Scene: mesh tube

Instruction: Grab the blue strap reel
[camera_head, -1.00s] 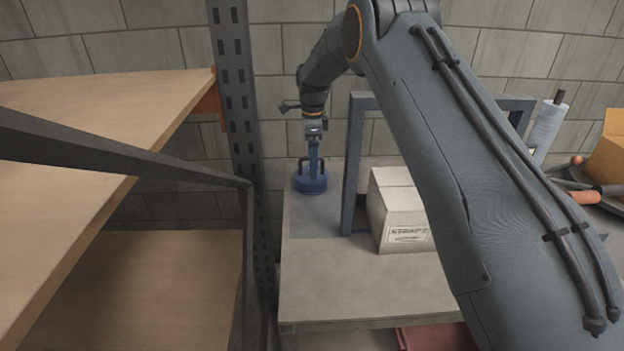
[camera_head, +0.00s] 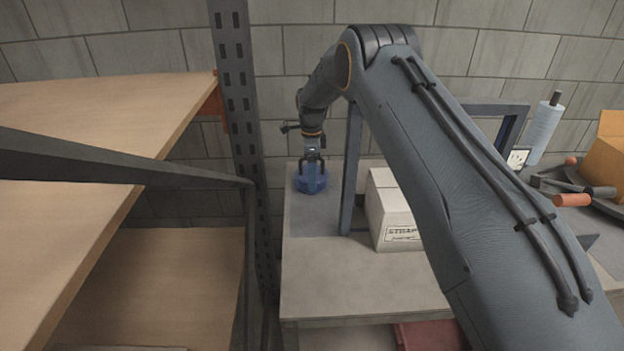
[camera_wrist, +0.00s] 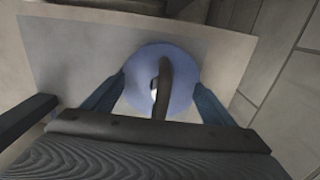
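The blue strap reel (camera_head: 311,182) stands on the left back part of the grey workbench (camera_head: 350,285). In the wrist view the reel (camera_wrist: 184,92) is a round blue disc with a dark arched handle (camera_wrist: 165,75) over its middle. My gripper (camera_head: 313,160) is right above the reel, pointing down. In the wrist view its two blue fingers are spread wide, one on each side of the handle, over the left and right parts of the disc. I cannot tell whether they touch it.
A blue-grey frame (camera_head: 353,170) stands just right of the reel, with a white carton (camera_head: 390,212) beside it. A dark shelf upright (camera_head: 240,100) and wooden shelves (camera_head: 95,100) are at the left. A pale blue roll (camera_head: 543,127) and an open brown box (camera_head: 606,155) are at the right.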

